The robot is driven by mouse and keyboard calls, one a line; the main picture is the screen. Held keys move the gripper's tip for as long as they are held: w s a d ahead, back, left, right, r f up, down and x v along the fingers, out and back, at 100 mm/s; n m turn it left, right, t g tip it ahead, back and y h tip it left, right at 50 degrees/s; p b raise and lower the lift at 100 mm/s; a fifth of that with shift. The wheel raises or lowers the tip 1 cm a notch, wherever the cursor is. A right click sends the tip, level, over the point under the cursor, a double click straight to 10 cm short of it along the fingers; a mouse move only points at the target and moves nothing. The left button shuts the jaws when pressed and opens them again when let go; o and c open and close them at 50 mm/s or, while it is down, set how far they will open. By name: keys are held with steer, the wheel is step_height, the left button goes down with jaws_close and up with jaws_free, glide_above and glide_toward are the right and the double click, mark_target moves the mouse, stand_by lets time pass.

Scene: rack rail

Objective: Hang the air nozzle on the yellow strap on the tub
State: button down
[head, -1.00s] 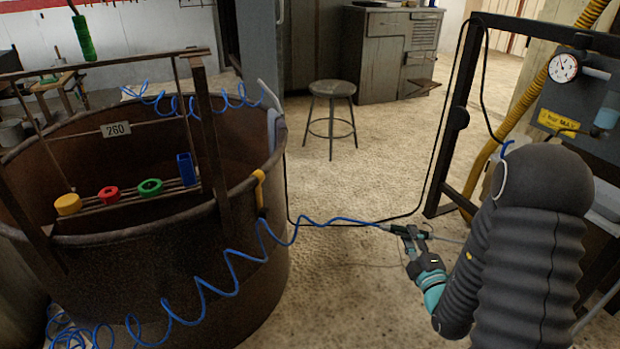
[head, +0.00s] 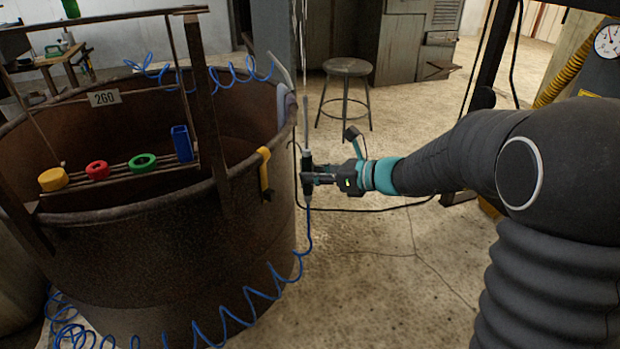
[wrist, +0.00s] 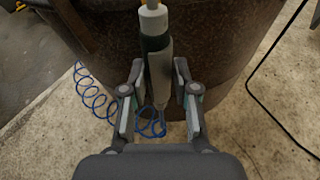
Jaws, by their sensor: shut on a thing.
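My gripper (head: 318,178) is shut on the air nozzle (head: 307,165), which it holds upright beside the tub's right side, apart from the wall. In the wrist view the dark nozzle body (wrist: 157,65) sits between the two fingers, with a pale collar at its top end. The blue coiled hose (head: 302,262) hangs from the nozzle's lower end. The tub (head: 140,250) is large, brown and rusty. The yellow strap (head: 265,172) hooks over its rim, to the left of the nozzle with a gap between them.
A shelf on the tub holds a yellow ring (head: 53,179), a red ring (head: 97,170), a green ring (head: 142,162) and a blue box (head: 182,143). A stool (head: 347,68) stands behind my gripper. A black cable (head: 400,207) runs nearby. The floor right of the tub is mostly clear.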

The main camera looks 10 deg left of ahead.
mark_target(302, 166)
steer(key=shift+s+a+r+n+g, duration=0.2)
steer(key=shift+a+r+n+g, duration=0.1)
steer(key=shift+a+n, duration=0.3)
steer(key=shift+w+a, duration=0.2)
steer(key=shift+a, duration=0.35)
steer(key=shift+w+a, duration=0.15)
steer(key=shift+a, duration=0.4)
steer(key=shift+w+a, duration=0.1)
steer(key=shift+a, duration=0.1)
steer(key=shift+w+a, duration=0.1)
steer(key=shift+a, duration=0.15)
steer(key=shift+a+r, duration=0.1)
steer(key=shift+a, duration=0.1)
steer(key=shift+w+a, duration=0.3)
steer(key=shift+a, duration=0.6)
steer(key=shift+w+a, duration=0.3)
steer(key=shift+a, duration=0.55)
steer(key=shift+f+b, duration=0.85)
steer(key=shift+f, duration=0.45)
